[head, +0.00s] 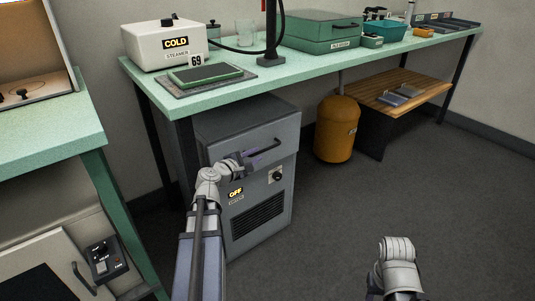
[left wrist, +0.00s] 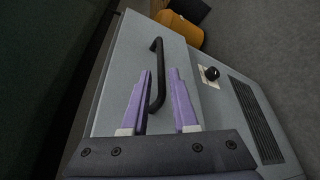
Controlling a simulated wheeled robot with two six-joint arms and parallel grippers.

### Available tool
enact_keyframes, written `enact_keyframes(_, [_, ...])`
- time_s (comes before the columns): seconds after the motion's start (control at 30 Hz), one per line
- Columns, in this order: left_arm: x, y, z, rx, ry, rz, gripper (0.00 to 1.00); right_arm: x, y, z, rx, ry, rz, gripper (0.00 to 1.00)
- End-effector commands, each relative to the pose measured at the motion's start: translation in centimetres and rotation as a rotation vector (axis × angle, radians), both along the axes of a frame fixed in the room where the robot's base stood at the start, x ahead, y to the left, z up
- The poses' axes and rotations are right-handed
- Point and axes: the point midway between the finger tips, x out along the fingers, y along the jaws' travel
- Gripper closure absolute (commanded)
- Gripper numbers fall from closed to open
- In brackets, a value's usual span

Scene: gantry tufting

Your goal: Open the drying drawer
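The drying drawer (head: 258,147) is the grey upper front of a grey cabinet (head: 245,118) under the green table. It looks shut, flush with the cabinet. Its black bar handle (head: 265,148) also shows in the left wrist view (left wrist: 161,62). My left gripper (head: 252,156) is in front of the drawer, at the handle. In the left wrist view its purple fingers (left wrist: 162,85) are apart, with part of the handle showing between them. I cannot tell whether a finger touches it. Of my right arm only a grey link shows at the lower right; its gripper is out of view.
Below the drawer are a knob (head: 277,175), an OFF label (head: 236,193) and a vent (head: 257,217). An orange bin (head: 337,130) and a low wooden shelf (head: 400,92) stand to the right. A green bench (head: 50,130) is at left. Floor before the cabinet is clear.

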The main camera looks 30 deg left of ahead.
Motion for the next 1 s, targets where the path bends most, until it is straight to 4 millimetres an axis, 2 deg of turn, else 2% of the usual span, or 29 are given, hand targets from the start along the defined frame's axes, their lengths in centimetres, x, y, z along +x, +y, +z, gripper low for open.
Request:
enact_keyframes(0.17, [1.4,0.0,-0.4,0.002,0.002,-0.001,0.73,0.0,0.0,-0.4,0.000,0.000,-0.001,0.50])
enact_keyframes(0.5, [6.3,-0.3,-1.5,0.002,0.001,-0.004,0.73,0.0,0.0,-1.5,0.000,0.000,-0.003,0.50])
enact_keyframes(0.6, [7.3,-0.4,-1.7,0.003,0.002,-0.003,0.73,0.0,0.0,-1.7,0.000,0.000,-0.004,0.50])
enact_keyframes(0.9, [7.5,-0.5,-1.7,0.003,0.002,-0.002,0.73,0.0,0.0,-1.6,0.000,0.000,-0.004,0.50])
enact_keyframes(1.0, [7.5,-0.5,-1.7,0.003,0.002,-0.002,0.84,0.0,0.0,-1.6,0.000,0.000,-0.004,0.50])
